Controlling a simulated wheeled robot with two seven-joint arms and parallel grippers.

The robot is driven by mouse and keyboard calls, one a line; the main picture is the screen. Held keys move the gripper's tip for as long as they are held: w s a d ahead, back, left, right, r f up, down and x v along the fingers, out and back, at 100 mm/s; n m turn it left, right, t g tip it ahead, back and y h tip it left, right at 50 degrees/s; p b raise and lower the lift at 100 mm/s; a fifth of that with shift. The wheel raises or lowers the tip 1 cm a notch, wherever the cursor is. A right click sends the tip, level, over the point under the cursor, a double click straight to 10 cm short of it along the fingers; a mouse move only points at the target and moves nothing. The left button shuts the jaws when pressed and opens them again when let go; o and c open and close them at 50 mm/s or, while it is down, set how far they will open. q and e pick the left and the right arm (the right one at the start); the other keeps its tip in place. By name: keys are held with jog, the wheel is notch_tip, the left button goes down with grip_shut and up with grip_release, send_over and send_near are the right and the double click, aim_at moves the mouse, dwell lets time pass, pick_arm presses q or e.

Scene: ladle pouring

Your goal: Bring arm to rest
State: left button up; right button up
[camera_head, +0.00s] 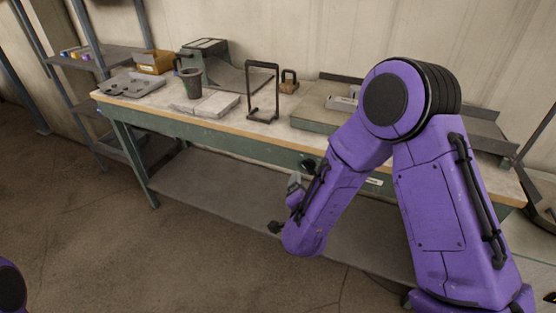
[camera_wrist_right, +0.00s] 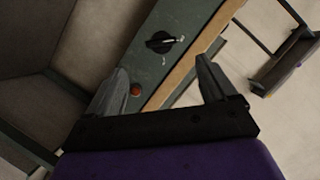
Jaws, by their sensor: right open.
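My right gripper (camera_head: 284,206) hangs in front of the workbench, below the level of its top, at the end of my bent purple right arm. It also shows in the right wrist view (camera_wrist_right: 162,68), with its two fingers wide apart and nothing between them. The dark cup-shaped vessel with a handle (camera_head: 191,84) stands upright on a grey slab (camera_head: 217,104) on the bench, well away from my right gripper. Only a purple piece of my left arm shows at the lower left; its gripper is out of view.
The workbench (camera_head: 156,113) has a green front with a black knob (camera_wrist_right: 159,42) and red button (camera_wrist_right: 135,90). A black frame stand (camera_head: 262,91), a padlock-shaped weight (camera_head: 289,82) and a mold tray (camera_head: 131,85) stand on top. A shelf (camera_head: 95,61) is left; open floor lies in front.

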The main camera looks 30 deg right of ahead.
jog(key=s+a+f+n+g+y, duration=0.2)
jog(key=s+f+n+g+y, duration=0.3)
jog(key=s+f, duration=0.6)
jog(key=s+f+n+g, duration=0.2)
jog(key=s+f, duration=0.4)
jog(key=s, duration=0.3)
jog(key=s+f+n+g, duration=0.2)
jog(key=s+f, duration=0.5)
jog(key=s, duration=0.2)
jog(key=shift+s+d, duration=0.15)
jog(key=shift+d, duration=0.25)
